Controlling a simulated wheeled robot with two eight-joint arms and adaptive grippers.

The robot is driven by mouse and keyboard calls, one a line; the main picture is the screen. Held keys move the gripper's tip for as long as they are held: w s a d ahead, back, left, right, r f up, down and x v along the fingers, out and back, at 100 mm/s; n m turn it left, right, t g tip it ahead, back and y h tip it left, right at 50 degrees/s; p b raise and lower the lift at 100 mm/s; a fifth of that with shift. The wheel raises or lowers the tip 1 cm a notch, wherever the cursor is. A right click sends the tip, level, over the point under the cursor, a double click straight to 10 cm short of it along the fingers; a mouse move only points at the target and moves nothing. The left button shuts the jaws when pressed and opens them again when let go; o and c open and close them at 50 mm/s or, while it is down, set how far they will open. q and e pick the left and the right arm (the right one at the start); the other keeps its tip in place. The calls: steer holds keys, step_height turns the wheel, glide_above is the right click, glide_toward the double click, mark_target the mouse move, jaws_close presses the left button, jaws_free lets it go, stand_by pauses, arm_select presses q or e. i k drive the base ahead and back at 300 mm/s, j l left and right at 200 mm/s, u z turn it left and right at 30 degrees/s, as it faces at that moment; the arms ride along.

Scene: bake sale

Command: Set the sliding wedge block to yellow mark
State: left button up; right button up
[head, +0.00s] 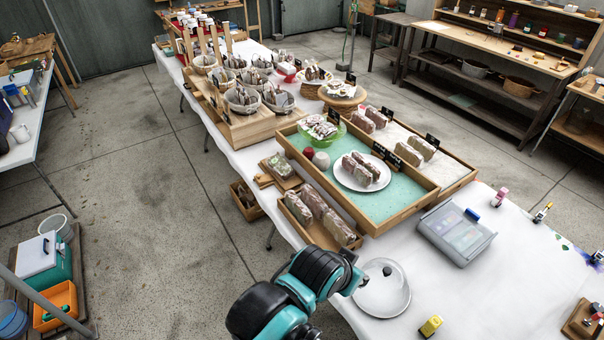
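I cannot make out a sliding wedge block for certain. A small wooden block (582,320) with coloured parts is cut off at the bottom right edge. A small yellow object (431,326) stands on the white tablecloth near the bottom; I cannot tell whether it is a mark. My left gripper (352,279) reaches in from the bottom over the table's front edge, beside a clear dome lid (386,297). Its fingers are small and partly hidden by the arm, so I cannot tell if they touch the dome. My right gripper is out of view.
A turquoise-lined wooden tray (424,199) and a wooden box of loaves (347,240) stand behind the gripper. A grey lidded bin (464,252) is to the right, with small coloured pieces beyond it. White tablecloth (500,295) is bare around the yellow object.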

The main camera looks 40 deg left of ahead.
mark_target(262, 180)
steer(key=u, duration=1.7)
steer(key=i+l+z, duration=0.1)
steer(key=i+z, duration=0.3)
steer(key=i, duration=0.1)
